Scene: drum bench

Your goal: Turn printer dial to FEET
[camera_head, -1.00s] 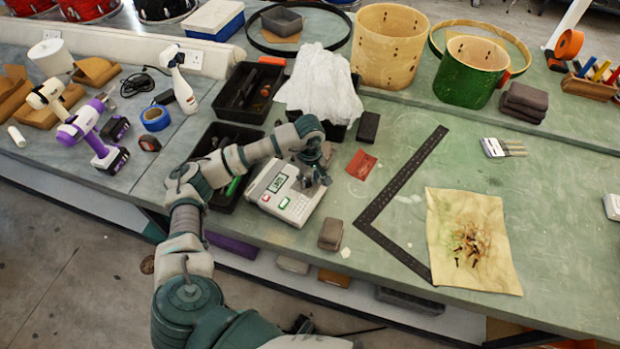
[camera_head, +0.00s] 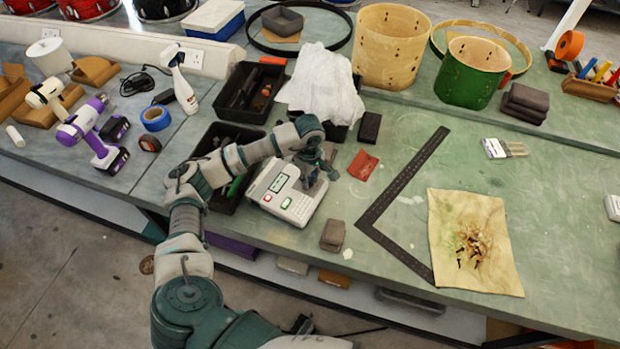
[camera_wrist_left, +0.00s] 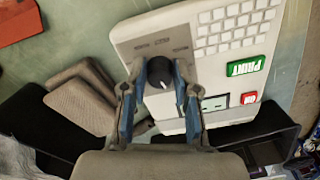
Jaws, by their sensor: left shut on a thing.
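The label printer (camera_head: 292,207) is a pale box with a keyboard, a small screen and green and red buttons. It lies on the bench in the head view, and also shows in the left wrist view (camera_wrist_left: 215,62). Its dial (camera_wrist_left: 160,72) is a round black knob with a small white pointer mark, on a grey panel. The small lettering around it is too blurred to read. My left gripper (camera_wrist_left: 161,78) is shut on the dial, one blue-grey finger on each side. In the head view my left gripper (camera_head: 316,168) covers the dial. My right gripper is not in view.
Black bins (camera_head: 247,92) stand behind and left of the printer, one holding white cloth (camera_head: 318,85). Grey blocks (camera_head: 333,235) lie near the front edge. A red sheet (camera_head: 363,165) and a black square (camera_head: 405,178) lie to the right.

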